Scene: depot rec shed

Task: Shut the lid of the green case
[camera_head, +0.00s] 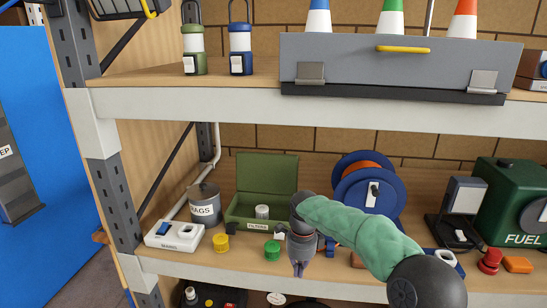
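The green case (246,223) stands on the lower shelf with its lid (267,173) raised upright at the back. A small white can (262,211) is inside it, and a pale label is on its front. My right gripper (298,270) is in front of the case's right end, near the shelf's front edge, pointing down. Its fingertips look together and it holds nothing that I can see. My arm covers part of the case's right side. My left gripper is not in view.
A grey rags tin (204,205) and a white device (174,236) stand left of the case. Yellow (220,243) and green (272,250) small pots sit before it. A blue cable reel (361,183) stands to the right. The upper shelf's edge (300,107) runs above the lid.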

